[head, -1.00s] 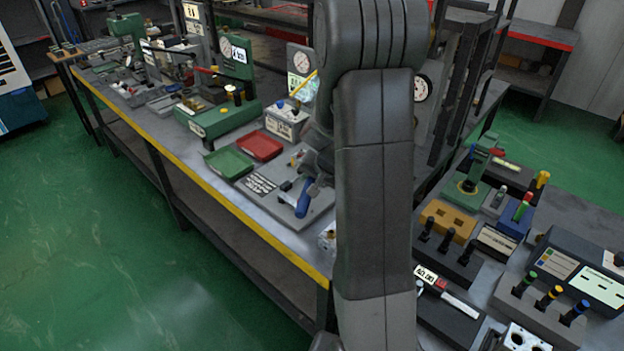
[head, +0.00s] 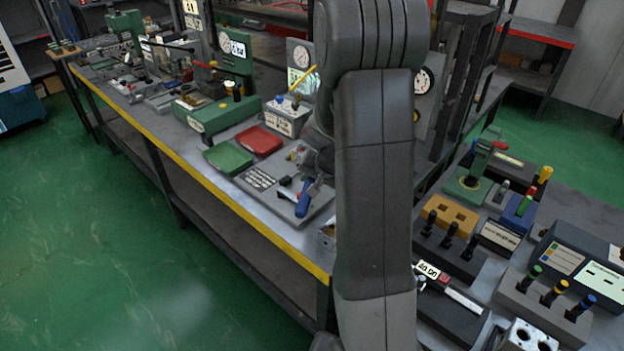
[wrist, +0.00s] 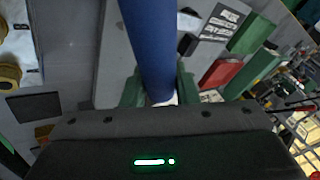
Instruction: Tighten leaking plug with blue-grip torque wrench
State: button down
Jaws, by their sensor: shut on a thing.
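The blue-grip torque wrench (wrist: 150,45) fills the middle of the wrist view, its blue grip running up out of frame. My gripper (wrist: 159,88) is shut on it, with one green finger on each side of the grip. In the head view the blue grip (head: 305,201) shows as a short tilted piece over a grey board on the bench, left of my arm. My gripper is mostly hidden behind my arm there. I cannot tell whether the wrench touches the board. I cannot make out a leaking plug; a pale block with brass fittings (wrist: 9,76) shows at the wrist view's left edge.
A green tray (head: 227,157), a red tray (head: 259,141) and a grey box with knobs (head: 288,117) stand left of the wrench. A green gauge rig (head: 215,118) is farther back. The right-hand bench holds several sockets and a tester (head: 592,275). Green floor is open at left.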

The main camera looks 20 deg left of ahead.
jog(key=shift+a+r+p, duration=0.15)
jog(key=shift+r+p, duration=0.05)
jog(key=shift+p, duration=0.25)
jog(key=shift+s+a+f+m+t+h+p, duration=0.1)
jog(key=shift+a+m+t+h+p, duration=0.3)
jog(key=shift+a+m+p, duration=1.25)
jog(key=shift+d+n+p, duration=0.6)
jog(key=shift+n+p, duration=0.05)
